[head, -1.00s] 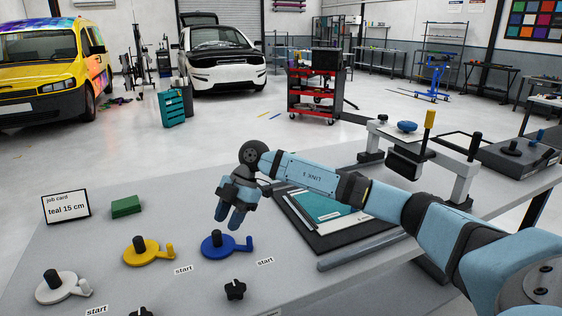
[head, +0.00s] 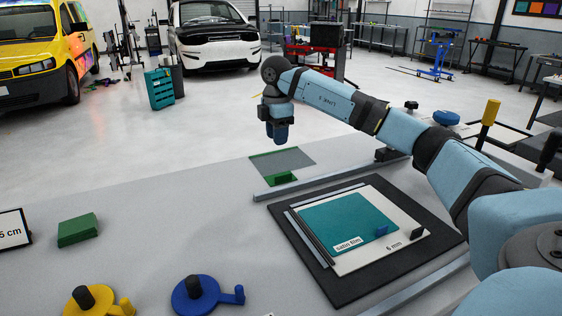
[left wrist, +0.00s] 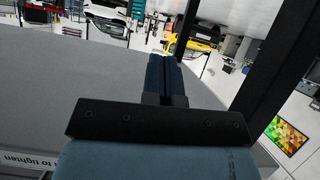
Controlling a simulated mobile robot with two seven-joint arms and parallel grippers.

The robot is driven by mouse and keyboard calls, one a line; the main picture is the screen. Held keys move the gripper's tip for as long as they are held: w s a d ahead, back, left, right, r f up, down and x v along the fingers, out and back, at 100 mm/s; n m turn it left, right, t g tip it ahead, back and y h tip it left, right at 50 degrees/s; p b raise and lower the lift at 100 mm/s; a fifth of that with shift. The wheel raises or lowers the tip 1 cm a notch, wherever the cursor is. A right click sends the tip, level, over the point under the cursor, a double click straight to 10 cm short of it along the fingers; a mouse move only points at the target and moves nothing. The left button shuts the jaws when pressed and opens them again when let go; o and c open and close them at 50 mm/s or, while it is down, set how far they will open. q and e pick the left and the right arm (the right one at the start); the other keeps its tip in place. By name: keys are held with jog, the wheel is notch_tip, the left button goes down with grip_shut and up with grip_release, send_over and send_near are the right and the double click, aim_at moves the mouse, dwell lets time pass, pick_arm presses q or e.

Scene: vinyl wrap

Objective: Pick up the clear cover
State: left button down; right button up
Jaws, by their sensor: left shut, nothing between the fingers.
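A flat, see-through grey panel with green edging (head: 284,161), which looks like the clear cover, lies at the far edge of the grey table. A green tab (head: 281,179) is at its near side. My right gripper (head: 278,138) points down just beyond and above the panel's far edge, apart from it as far as I can tell. Its fingers overlap in this view, so any gap is hidden. My left gripper (left wrist: 165,60) is shut and empty in the left wrist view, where no cover shows. It is outside the head view.
A black mat (head: 343,286) holds a teal sheet (head: 345,225) and a pale board marked 6 mm. Metal rails run beside it. A green block (head: 78,230) and blue (head: 195,294) and yellow cranked pieces sit at left. The table between is clear.

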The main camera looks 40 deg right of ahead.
aim_at(277, 172)
notch_tip(277, 172, down, 7)
jog(key=shift+f+b, duration=0.2)
jog(key=shift+b, duration=0.5)
jog(key=shift+f, duration=0.7)
jog(key=f, duration=0.1)
jog(key=f+b, duration=0.1)
jog(key=f, duration=0.1)
jog(key=shift+w+f, duration=0.2)
jog(key=shift+f, duration=0.05)
jog(key=shift+f+b, duration=0.35)
jog(key=shift+f, duration=0.3)
grip_shut()
pick_arm(q)
jog(key=shift+w+d+r+t+h, duration=0.4)
jog(key=shift+w, duration=0.05)
